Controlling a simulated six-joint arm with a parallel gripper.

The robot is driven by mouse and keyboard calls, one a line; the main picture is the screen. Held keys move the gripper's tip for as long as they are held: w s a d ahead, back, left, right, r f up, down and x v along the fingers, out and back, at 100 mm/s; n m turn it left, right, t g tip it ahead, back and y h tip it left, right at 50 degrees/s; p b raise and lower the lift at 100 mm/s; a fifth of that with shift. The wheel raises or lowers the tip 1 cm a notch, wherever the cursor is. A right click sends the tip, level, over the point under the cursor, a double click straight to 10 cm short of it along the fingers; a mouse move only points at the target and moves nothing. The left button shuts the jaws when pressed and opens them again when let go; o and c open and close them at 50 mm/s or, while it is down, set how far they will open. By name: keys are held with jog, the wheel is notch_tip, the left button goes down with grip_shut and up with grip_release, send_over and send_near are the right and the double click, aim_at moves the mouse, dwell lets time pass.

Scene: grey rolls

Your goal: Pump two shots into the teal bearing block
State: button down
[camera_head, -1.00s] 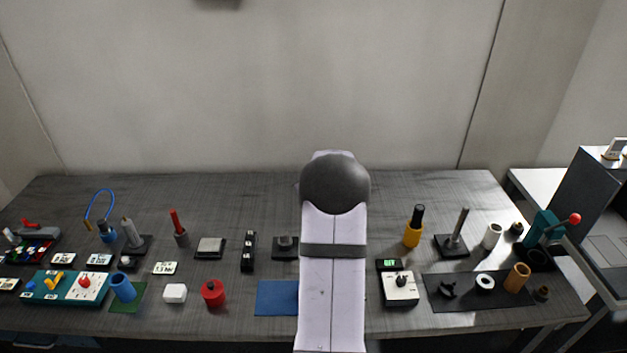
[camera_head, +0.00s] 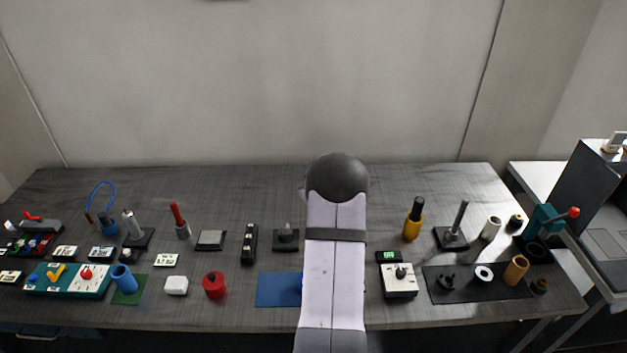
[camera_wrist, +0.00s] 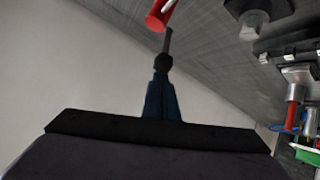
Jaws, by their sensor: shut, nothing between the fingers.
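Two teal things show in the head view. A teal body with a red-ball lever (camera_head: 541,219) stands at the far right. A flat teal block (camera_head: 39,287) with a yellow handle and a red knob lies at the left front. I cannot tell for certain which is the bearing block. A small blue can with a looped blue hose (camera_head: 101,185) stands behind the flat block. My gripper is hidden behind my arm in the head view. In the wrist view my gripper (camera_wrist: 163,65) is shut and empty. A red cylinder (camera_wrist: 158,15) shows beyond its tips.
A white box with a dark knob (camera_head: 399,287) and a dark mat (camera_head: 455,296) with several parts lie right of my arm. The table's back middle is clear.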

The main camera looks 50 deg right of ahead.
jog(key=shift+f+b, duration=0.1)
jog(key=shift+b, duration=0.2)
jog(key=shift+s+a+f+b, duration=0.1)
jog(key=shift+s+a+b, duration=0.1)
jog(key=shift+b, duration=1)
jog(key=shift+s+a+f+t+h+b, duration=0.15)
jog(key=shift+f+t+h+b, duration=0.15)
jog(key=shift+b, duration=0.9)
jog(key=s+a+f+t+h+b, duration=0.2)
jog(key=f+t+b, duration=0.1)
jog(key=b, duration=1.7)
jog(key=s+a+f+n+t+h+b, duration=0.1)
jog(key=f+b, duration=0.4)
jog(key=b, duration=1.6)
jog(key=s+a+t+h, duration=0.1)
jog(key=t+h, duration=0.1)
jog(key=shift+s+a+f+t, duration=0.3)
jog(key=shift+s+f+t, duration=0.05)
jog(key=shift+t, duration=0.05)
jog(key=shift+f+b, duration=0.1)
jog(key=shift+b, duration=0.35)
